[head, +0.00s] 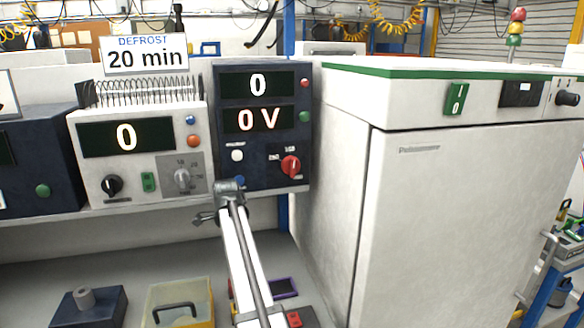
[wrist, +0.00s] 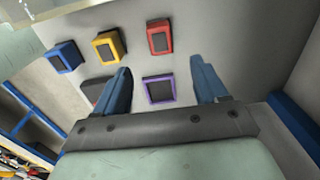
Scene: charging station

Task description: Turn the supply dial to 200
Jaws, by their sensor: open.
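The dark blue supply unit (head: 225,135) stands on the shelf, its two displays reading 0 and 0 V. Its red dial (head: 291,166) is at the lower right of its front, with small scale marks around it that are too small to read surely. My arm rises from the bottom of the head view to just below this unit, left of the red dial. In the wrist view my gripper (wrist: 164,86) is open, its two blue fingers apart with nothing between them. It faces a pale surface with coloured square frames, and the dial does not show there.
A white unit (head: 75,160) reading 0, with black and grey knobs, stands left of the supply. A large white cabinet (head: 450,210) is close on the right. A yellow-edged box (head: 205,300) and a purple frame (wrist: 159,89) are below. The dial's front is unobstructed.

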